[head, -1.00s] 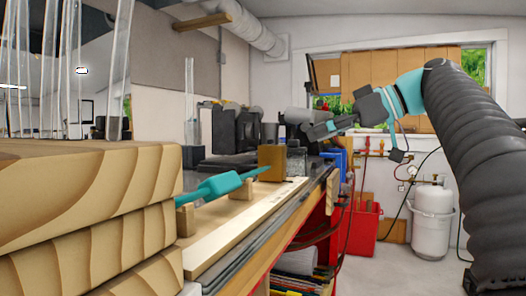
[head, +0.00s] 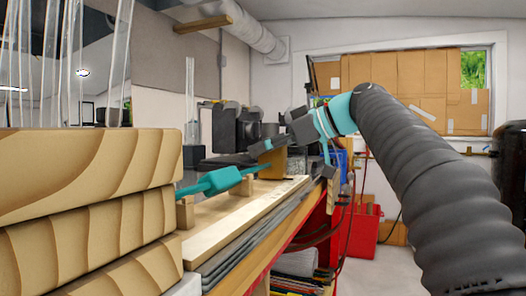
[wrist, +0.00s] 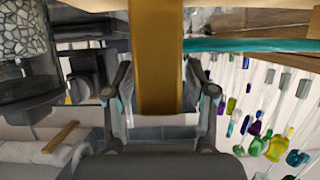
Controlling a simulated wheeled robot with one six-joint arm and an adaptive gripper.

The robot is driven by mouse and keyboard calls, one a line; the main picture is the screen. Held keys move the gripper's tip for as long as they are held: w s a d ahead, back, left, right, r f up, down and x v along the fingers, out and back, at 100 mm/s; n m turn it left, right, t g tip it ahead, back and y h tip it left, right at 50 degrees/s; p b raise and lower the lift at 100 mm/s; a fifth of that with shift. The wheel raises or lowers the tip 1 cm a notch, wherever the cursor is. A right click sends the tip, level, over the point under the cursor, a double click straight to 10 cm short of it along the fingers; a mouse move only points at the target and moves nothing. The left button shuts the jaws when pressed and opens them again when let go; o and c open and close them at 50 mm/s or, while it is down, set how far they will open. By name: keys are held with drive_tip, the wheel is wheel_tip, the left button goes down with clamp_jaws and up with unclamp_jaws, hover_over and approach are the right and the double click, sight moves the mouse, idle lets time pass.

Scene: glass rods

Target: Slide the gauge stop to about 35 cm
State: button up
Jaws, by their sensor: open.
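The gauge stop, an ochre block (head: 270,168), stands on the pale wooden gauge board (head: 228,226) towards its far end. My gripper (head: 262,147) is at the upper part of the block in the head view and partly covers it. In the wrist view the ochre block (wrist: 157,60) reaches in between the two open fingers of my gripper (wrist: 160,98), with a visible gap on each side. Scale marks on the board are too small to read.
Stacked timber (head: 90,215) fills the near left. Dark equipment (head: 235,125) stands behind. A red bin (head: 364,228) is on the floor.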

drive_tip(key=shift+w+a+f, duration=0.1)
drive_tip(key=shift+a+f, duration=0.1)
drive_tip(key=shift+a, duration=0.2)
clamp_jaws()
drive_tip(key=shift+w+r, duration=0.1)
drive_tip(key=shift+w, duration=0.05)
drive_tip(key=shift+w+d+p, duration=0.25)
drive_tip(key=shift+w+p, duration=0.05)
drive_tip(key=shift+w, duration=0.25)
drive_tip(key=shift+w+d+p, duration=0.2)
drive_tip(key=shift+w+p, duration=0.05)
drive_tip(key=shift+w, duration=0.3)
drive_tip(key=shift+w+d, duration=0.15)
drive_tip(key=shift+w, duration=0.15)
unclamp_jaws()
drive_tip(key=shift+s, duration=0.15)
